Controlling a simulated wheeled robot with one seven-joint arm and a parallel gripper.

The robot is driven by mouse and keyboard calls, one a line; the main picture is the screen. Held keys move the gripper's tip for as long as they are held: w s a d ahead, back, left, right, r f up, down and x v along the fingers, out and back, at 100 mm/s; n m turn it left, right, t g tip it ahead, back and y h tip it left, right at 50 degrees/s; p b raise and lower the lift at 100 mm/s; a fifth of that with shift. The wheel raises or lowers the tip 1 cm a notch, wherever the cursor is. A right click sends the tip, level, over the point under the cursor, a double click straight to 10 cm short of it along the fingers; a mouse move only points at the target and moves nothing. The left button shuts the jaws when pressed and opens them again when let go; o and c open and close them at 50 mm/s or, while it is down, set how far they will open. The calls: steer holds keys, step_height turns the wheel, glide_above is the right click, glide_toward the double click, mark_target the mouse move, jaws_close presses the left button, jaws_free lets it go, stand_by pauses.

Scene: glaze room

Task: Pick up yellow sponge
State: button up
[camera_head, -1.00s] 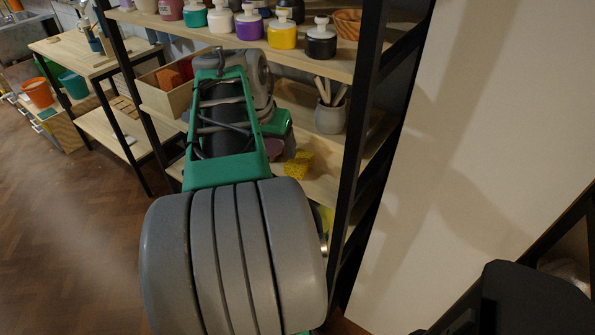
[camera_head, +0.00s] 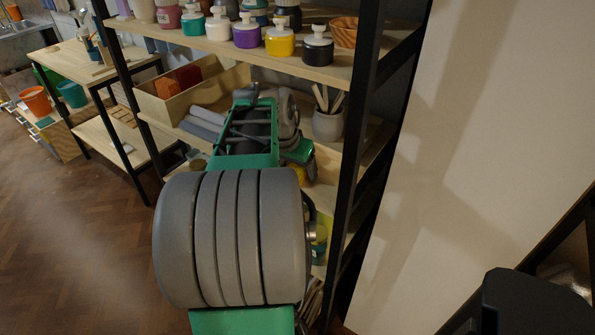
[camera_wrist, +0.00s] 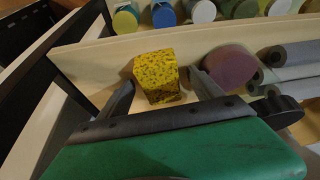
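The yellow sponge (camera_wrist: 157,72) shows dark speckles and stands on a pale wooden shelf (camera_wrist: 95,58) in the wrist view. My gripper (camera_wrist: 161,82) is open, with one dark finger on each side of the sponge's near part. A small gap shows between the sponge and each finger, and I see no firm contact. In the head view my arm reaches into the shelf rack and hides nearly all of the sponge.
A mauve round object (camera_wrist: 230,66) sits close right of the sponge, with grey rolls (camera_wrist: 288,80) beyond it. Glaze jars (camera_head: 280,42) line the shelf above. A black rack post (camera_head: 355,150) is close on the right.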

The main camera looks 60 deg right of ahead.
mark_target(298, 166)
steer(key=c, duration=1.4)
steer(key=shift+r, duration=0.45)
steer(key=v, duration=0.2)
steer(key=shift+d+r, duration=0.1)
steer(key=shift+r, duration=0.3)
steer(key=a, duration=1.1)
steer(key=w+a+b, duration=0.1)
steer(key=a, duration=0.5)
steer(key=shift+a, duration=0.2)
